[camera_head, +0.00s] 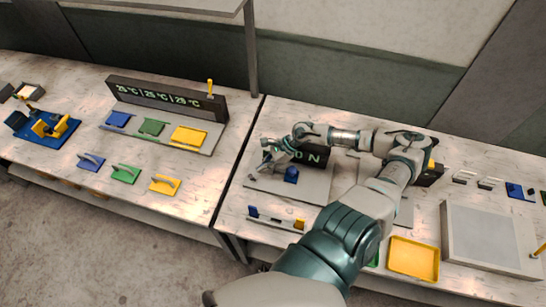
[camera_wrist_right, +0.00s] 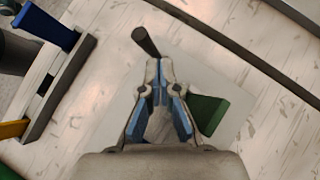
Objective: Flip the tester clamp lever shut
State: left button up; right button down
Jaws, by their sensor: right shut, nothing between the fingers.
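The tester seems to be the grey plate (camera_head: 300,190) with a dark readout box (camera_head: 313,156) behind it, on the right-hand bench. A small blue block (camera_head: 291,175) stands on the plate. My right gripper (camera_head: 268,163) is over the plate's left part, left of the blue block. In the wrist view its fingertips (camera_wrist_right: 157,70) meet, shut and empty. A dark rod with a rounded end (camera_wrist_right: 146,42), perhaps the clamp lever, lies just beyond the tips; I cannot tell whether they touch. A dark green piece (camera_wrist_right: 207,112) is right of the fingers. My left gripper is not in view.
A rack with blue and yellow ends (camera_head: 275,220) lies in front of the plate. A yellow tray (camera_head: 413,258) and a large grey tray (camera_head: 487,238) are to the right. The left bench holds coloured blocks, handled tools and a temperature display (camera_head: 165,98).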

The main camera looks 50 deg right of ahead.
jog(key=v, duration=1.1)
jog(key=shift+d, duration=0.35)
